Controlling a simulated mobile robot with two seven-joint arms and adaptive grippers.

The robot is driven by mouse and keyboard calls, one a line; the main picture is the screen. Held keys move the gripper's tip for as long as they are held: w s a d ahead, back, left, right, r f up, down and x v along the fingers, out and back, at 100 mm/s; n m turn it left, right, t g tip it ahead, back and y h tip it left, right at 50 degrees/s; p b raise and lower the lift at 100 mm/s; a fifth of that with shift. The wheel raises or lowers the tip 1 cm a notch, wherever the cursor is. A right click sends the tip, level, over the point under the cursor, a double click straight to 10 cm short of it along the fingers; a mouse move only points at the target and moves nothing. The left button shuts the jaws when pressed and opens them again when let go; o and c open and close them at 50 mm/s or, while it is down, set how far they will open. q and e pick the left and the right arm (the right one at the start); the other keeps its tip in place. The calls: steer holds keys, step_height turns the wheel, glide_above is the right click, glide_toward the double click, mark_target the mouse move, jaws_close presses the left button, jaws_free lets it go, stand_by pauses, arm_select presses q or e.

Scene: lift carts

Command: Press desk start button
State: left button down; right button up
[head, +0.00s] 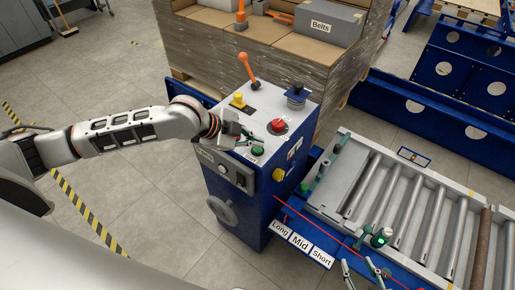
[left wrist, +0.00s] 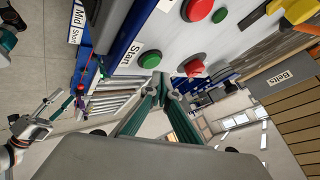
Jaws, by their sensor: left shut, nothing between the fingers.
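The green start button (left wrist: 150,59) sits on the desk's pale top beside a "Start" label (left wrist: 125,54) in the left wrist view. In the head view a green button (head: 257,151) shows at the near edge of the desk (head: 237,200) top. My left gripper (head: 240,138) is over that edge, beside the button. Its green fingers (left wrist: 163,82) are together and empty in the left wrist view, with the tips just below the green button; I cannot tell whether they touch it. My right gripper (head: 362,268), partly cut off at the bottom of the head view, has its fingers apart.
A red button (head: 278,125), an orange lever (head: 248,70) and a blue-and-grey knob (head: 296,95) stand on the desk top. A roller conveyor (head: 400,200) is on the right, and boxes (head: 270,45) are behind.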

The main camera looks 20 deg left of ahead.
stand_by(0.6)
arm_select(q)
steer(key=shift+f, duration=0.25)
steer(key=shift+f+p, duration=0.15)
steer(key=shift+p, duration=0.15)
steer(key=shift+f, duration=0.1)
steer(key=shift+f, duration=0.35)
stand_by(0.6)
steer(key=shift+r, duration=0.1)
steer(key=shift+r+p, duration=0.8)
steer(key=shift+p, duration=0.2)
